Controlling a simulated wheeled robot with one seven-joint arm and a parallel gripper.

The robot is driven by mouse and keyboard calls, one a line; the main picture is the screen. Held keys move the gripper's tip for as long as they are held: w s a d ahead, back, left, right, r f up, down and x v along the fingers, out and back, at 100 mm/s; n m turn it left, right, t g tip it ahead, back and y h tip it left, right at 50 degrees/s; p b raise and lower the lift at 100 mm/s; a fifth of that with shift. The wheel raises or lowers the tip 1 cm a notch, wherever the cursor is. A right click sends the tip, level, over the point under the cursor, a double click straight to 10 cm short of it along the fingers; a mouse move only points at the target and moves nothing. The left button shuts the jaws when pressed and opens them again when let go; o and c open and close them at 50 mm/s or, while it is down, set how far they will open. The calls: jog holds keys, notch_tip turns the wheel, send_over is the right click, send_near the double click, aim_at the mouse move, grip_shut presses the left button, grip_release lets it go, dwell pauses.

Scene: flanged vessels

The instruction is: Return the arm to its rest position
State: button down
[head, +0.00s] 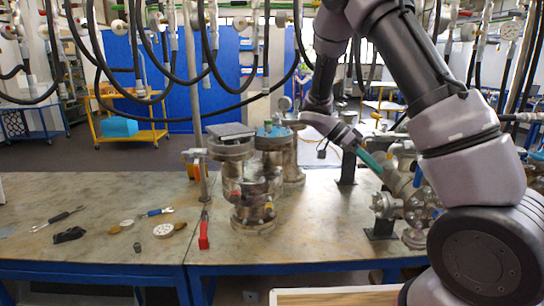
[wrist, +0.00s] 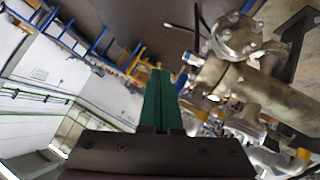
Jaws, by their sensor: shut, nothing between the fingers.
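My gripper (head: 379,170) has green fingers and hangs above the right part of the workbench. It points down and to the right, close to the metal flanged piping; I cannot tell if it touches. In the wrist view its green fingers (wrist: 159,85) are together with nothing between them. My arm is raised and bent, coming down from the top of the head view and covering much of the right side. The flanged piping (head: 405,205) also shows in the wrist view (wrist: 255,90), right of the fingers.
The workbench (head: 110,190) carries flanged vessels (head: 252,200) at its middle. A red-handled tool (head: 204,232) lies beside them. Wrenches (head: 58,218) and small round parts lie at the left. Black hoses (head: 180,70) hang overhead. A yellow cart (head: 130,120) stands behind.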

jog(key=s+a+r+n+t+y, duration=0.2)
jog(key=s+r+n+t+y, duration=0.3)
jog(key=s+r, duration=0.3)
jog(key=s+a+r+n+t+y, duration=0.3)
jog(key=s+r+n+t+y, duration=0.3)
jog(key=s+r, duration=0.3)
notch_tip(320, 180, up, 4)
jog(key=shift+a+r+n+t+y, duration=0.2)
jog(key=shift+n+t+y, duration=0.1)
jog(key=shift+n, duration=0.4)
jog(key=shift+s+d, duration=0.1)
